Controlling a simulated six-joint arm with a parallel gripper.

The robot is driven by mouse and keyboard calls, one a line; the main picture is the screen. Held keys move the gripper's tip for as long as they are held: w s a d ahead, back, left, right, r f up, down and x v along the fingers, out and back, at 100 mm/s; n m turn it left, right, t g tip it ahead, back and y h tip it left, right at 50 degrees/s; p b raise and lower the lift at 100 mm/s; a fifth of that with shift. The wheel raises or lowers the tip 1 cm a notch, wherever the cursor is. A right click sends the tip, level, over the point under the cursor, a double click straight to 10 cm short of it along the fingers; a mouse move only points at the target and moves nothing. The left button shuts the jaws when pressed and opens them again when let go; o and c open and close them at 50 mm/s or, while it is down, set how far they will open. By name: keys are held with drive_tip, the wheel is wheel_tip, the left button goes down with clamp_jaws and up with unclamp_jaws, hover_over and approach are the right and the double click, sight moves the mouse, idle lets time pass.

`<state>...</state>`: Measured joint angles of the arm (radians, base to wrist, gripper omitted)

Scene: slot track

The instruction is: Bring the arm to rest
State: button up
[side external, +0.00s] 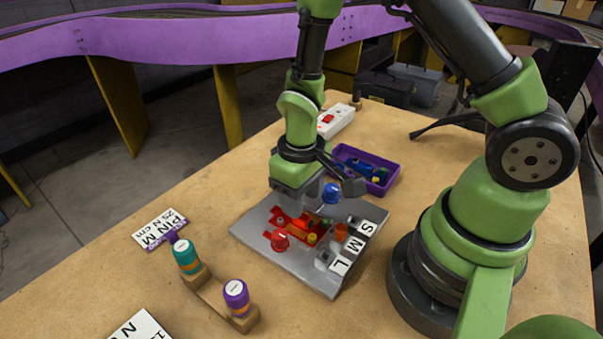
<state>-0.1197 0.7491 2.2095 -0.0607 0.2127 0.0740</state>
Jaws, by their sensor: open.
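My gripper (318,192) hangs low over the far part of a grey metal plate (318,279). Its jaws are open, and I see nothing held between them. On the plate are a red track-like part (290,222), a red knob (279,240), a blue knob (331,193) close to the jaws, an orange peg (341,232) and small yellow pieces. The plate's right edge carries white labels reading S, M and L (340,267). The gripper hides part of the plate's far side, and I cannot tell whether it touches the blue knob.
A purple tray (392,178) with small coloured parts lies behind the plate. A white power strip (336,121) is further back. Label cards (158,229) lie nearby.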

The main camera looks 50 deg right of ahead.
wheel_tip(320, 180, up, 17)
drive_tip(key=s+m+t, duration=0.2)
drive_tip(key=t, duration=0.1)
drive_tip(key=s+r+m+t+y, duration=0.2)
drive_tip(key=s+r+t, duration=0.2)
drive_tip(key=s+r, duration=0.4)
drive_tip(key=shift+s+d, duration=0.15)
drive_tip(key=shift+s, duration=0.3)
drive_tip(key=shift+o, duration=0.4)
idle(1.0)
